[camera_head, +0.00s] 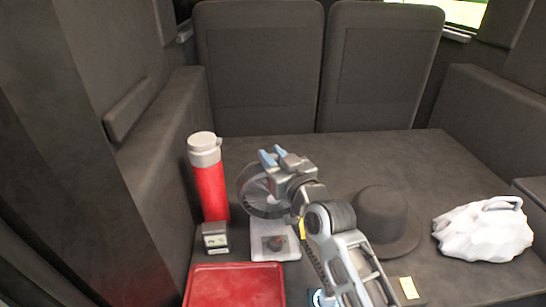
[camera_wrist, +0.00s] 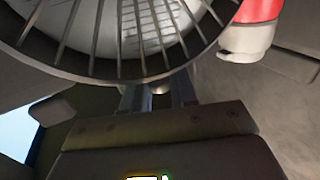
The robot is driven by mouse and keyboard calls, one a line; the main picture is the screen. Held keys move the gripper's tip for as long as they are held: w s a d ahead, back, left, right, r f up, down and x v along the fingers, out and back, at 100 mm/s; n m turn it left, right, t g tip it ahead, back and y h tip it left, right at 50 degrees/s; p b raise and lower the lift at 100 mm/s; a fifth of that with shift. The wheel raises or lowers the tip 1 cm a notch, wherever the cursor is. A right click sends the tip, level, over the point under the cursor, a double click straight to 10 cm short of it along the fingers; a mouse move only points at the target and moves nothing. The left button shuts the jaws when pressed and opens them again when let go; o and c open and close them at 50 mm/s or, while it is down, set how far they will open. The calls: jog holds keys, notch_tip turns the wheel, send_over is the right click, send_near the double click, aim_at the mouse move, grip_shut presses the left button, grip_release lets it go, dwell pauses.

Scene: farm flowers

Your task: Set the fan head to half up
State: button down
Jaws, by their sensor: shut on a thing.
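The fan has a round caged head (camera_head: 257,192) on a light grey base (camera_head: 288,250) with a dark panel on the trunk floor. My gripper (camera_head: 274,154) is at the upper edge of the fan head, its blue fingertips a little apart. In the wrist view the cage (camera_wrist: 120,40) fills the top. My gripper's two fingers (camera_wrist: 158,92) reach up to the cage's lower edge, with a small rounded part of the fan between them. My gripper is shut on the fan head. My arm hides part of the cage and the stand, so the exact tilt is unclear.
A red bottle (camera_head: 208,185) and a small dark box (camera_head: 215,238) stand left of the fan. A red tray (camera_head: 235,288) lies in front. A dark hat (camera_head: 385,215), a white bag (camera_head: 483,230) and a yellow card (camera_head: 409,288) lie to the right. The floor behind is clear.

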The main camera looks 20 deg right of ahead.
jog(key=shift+r, duration=0.1)
jog(key=shift+w+d+r+g+p, duration=0.1)
jog(key=shift+w+r+g+p, duration=0.2)
jog(key=shift+p, duration=0.85)
jog(key=shift+w+d+f+m+g+p, duration=0.15)
jog(key=shift+w+g+p, duration=0.1)
jog(key=shift+p, duration=0.35)
jog(key=shift+w+d+m+g+p, duration=0.15)
jog(key=shift+w+g+p, duration=0.1)
jog(key=shift+p, duration=0.3)
jog(key=shift+w+f+g+p, duration=0.1)
jog(key=shift+w+g+p, duration=0.15)
jog(key=shift+g+p, duration=0.1)
jog(key=shift+w+d+f+b, duration=0.2)
jog(key=shift+w+f+b, duration=0.35)
jog(key=shift+w+b, duration=0.1)
